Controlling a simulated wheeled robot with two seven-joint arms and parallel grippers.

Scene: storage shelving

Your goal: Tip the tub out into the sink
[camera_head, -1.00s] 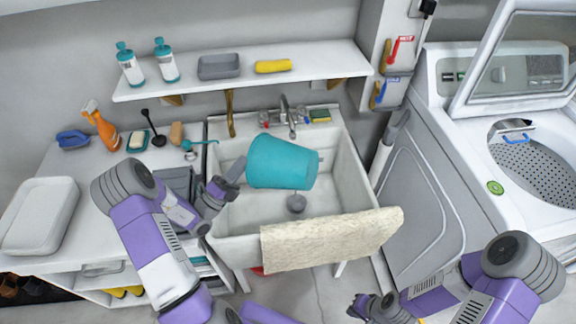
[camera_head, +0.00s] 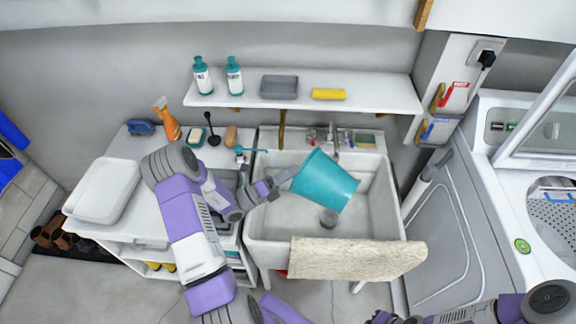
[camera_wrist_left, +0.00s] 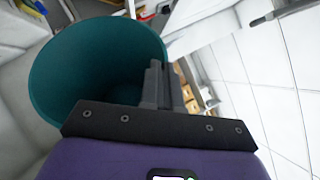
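The teal tub (camera_head: 325,181) is tilted over the white sink (camera_head: 262,222), its wide mouth facing left and its narrower base toward the lower right. My left gripper (camera_head: 284,178) is at the tub's mouth edge. In the left wrist view the fingers (camera_wrist_left: 162,88) are close together at the right rim of the tub (camera_wrist_left: 60,75), apparently shut on its wall. I look into the tub's mouth there; the inside is dark and no contents can be made out. My right gripper (camera_head: 384,318) is at the bottom edge, mostly cut off, its fingers unclear.
A cream towel (camera_head: 350,260) hangs over the sink's front edge. The tap (camera_head: 335,146) stands behind the tub. A grey drain piece (camera_head: 328,217) shows in the sink. A shelf (camera_head: 370,98) runs above. A washing machine (camera_head: 450,240) stands at the right.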

